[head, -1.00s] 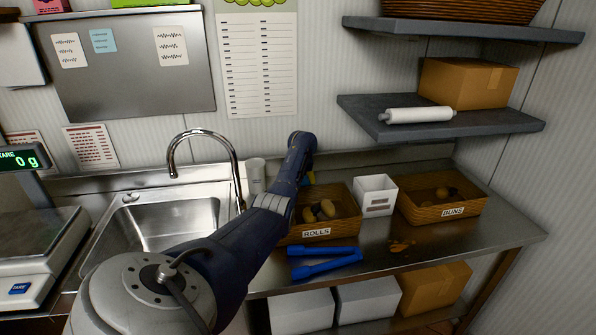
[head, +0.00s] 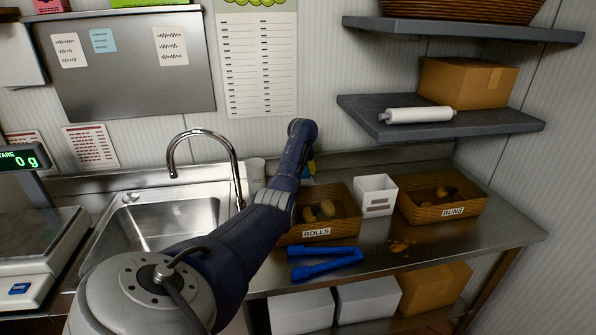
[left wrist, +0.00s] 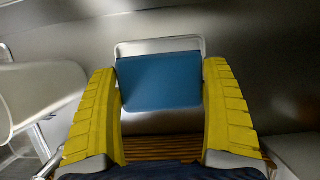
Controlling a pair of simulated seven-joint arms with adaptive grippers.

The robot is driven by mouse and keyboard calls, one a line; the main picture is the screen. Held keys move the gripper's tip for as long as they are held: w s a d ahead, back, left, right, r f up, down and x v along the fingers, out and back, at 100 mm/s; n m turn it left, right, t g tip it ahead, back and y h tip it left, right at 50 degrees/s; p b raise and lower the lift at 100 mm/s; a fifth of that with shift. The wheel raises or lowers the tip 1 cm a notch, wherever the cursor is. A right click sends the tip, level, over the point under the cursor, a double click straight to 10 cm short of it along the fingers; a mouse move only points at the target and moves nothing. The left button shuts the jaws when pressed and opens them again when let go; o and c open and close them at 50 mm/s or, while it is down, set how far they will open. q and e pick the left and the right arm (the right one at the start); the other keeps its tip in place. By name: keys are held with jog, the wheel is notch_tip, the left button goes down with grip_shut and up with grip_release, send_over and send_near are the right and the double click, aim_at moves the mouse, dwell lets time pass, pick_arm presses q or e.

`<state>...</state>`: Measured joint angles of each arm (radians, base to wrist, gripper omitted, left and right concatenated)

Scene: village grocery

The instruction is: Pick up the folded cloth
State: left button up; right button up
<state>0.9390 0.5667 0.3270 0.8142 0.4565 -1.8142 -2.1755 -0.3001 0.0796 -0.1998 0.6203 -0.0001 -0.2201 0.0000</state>
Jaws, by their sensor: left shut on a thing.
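The folded cloth (left wrist: 160,82) is a flat blue piece between the yellow fingers of my left gripper (left wrist: 160,70) in the left wrist view. The fingers are shut on its two sides. A pale-rimmed grey shape shows behind and below the cloth; I cannot tell what it is. In the head view my left gripper (head: 311,167) is mostly hidden behind my own arm, above the back of the rolls basket. Only a little yellow finger shows there, and the cloth is largely hidden. My right gripper is not in view.
The rolls basket (head: 317,234), a white box (head: 376,195) and the buns basket (head: 452,213) stand on the steel counter. Blue tongs (head: 325,260) lie in front of the rolls basket. A sink with a tall tap (head: 236,170) is to the left. A grey shelf (head: 440,123) overhangs at right.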

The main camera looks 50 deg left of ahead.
pick_arm(q)
notch_tip(320, 180, up, 15)
jog(key=shift+r, duration=0.15)
dwell(0.4)
jog(key=o, duration=0.3)
jog(key=c, duration=0.4)
